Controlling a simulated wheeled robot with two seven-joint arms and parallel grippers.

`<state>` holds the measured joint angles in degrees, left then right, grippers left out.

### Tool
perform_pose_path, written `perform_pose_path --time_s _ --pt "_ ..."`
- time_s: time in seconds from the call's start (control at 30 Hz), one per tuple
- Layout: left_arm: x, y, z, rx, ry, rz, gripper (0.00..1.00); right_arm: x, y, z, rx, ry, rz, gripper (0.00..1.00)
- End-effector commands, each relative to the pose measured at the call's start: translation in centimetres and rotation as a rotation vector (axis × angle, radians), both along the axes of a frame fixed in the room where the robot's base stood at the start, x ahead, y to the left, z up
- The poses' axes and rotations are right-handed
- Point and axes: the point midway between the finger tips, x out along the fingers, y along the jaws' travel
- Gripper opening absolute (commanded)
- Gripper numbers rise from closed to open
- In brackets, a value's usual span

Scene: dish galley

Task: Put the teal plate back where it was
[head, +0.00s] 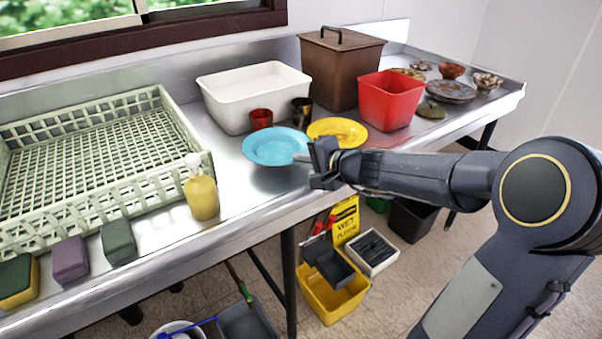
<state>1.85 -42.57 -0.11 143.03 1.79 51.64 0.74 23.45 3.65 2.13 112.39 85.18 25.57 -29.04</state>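The teal plate (272,146) is above or on the steel counter, left of the yellow plate and in front of the red and dark cups. A dark reflection or shadow shows below its front edge. My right gripper (303,157) reaches in from the right and appears shut on the plate's right rim. The fingertips are small in view and partly hidden. The plate looks roughly level; whether it touches the counter is hard to tell. My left gripper is not in view.
A yellow plate (345,128), red cup (261,119), dark cup (302,111), white tub (233,100) and red bin (391,100) stand close behind. A pale green dish rack (160,190) and a soap bottle (202,195) are left. Counter between bottle and plate is clear.

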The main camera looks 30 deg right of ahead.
Motion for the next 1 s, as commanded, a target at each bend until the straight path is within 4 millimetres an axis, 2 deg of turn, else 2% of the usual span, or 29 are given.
perform_pose_path --time_s 0.03,0.2,0.57,0.67,1.0 --pt "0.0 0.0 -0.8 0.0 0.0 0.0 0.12 0.0 0.0 -1.3 0.003 0.003 0.0 0.0" --pt "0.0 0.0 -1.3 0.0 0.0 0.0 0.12 0.0 0.0 -2.7 0.0 0.0 0.001 0.0" --pt "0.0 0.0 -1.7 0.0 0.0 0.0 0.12 0.0 0.0 -2.9 -0.001 -0.001 0.0 0.0" --pt "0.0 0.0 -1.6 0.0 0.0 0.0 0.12 0.0 0.0 -2.8 0.0 0.0 0.0 0.12" --pt "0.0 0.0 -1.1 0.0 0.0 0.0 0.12 0.0 0.0 -2.4 0.0 0.001 0.0 0.12"
